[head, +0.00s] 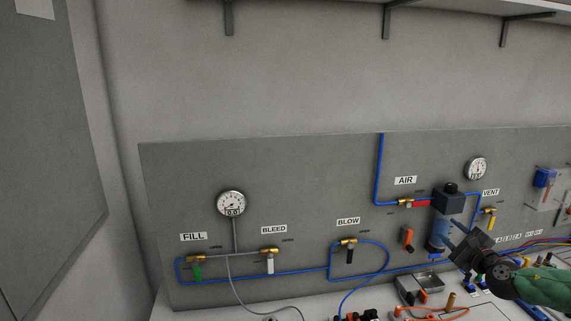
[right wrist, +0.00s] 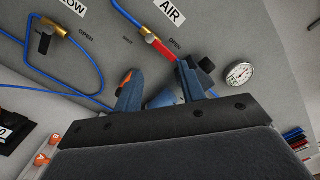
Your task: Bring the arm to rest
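My right gripper (head: 457,240) is at the right of the head view, in front of the wall panel and close to the clear blue bowl (head: 438,236) of the air unit. In the right wrist view its two fingers (right wrist: 158,88) stand apart, with part of the blue bowl (right wrist: 162,99) showing between them. I cannot tell whether they touch the bowl. My right arm comes in from the right edge in a green sleeve (head: 545,286). My left gripper is not in view.
The grey panel (head: 290,180) carries the FILL valve (head: 196,262), BLEED valve (head: 270,256), BLOW valve (head: 349,246) and the red-handled AIR valve (head: 416,203). Gauges (head: 231,204) and blue tubing sit on it. A metal tray (head: 420,283), hoses and fittings lie on the bench below. A shelf (head: 400,5) hangs above.

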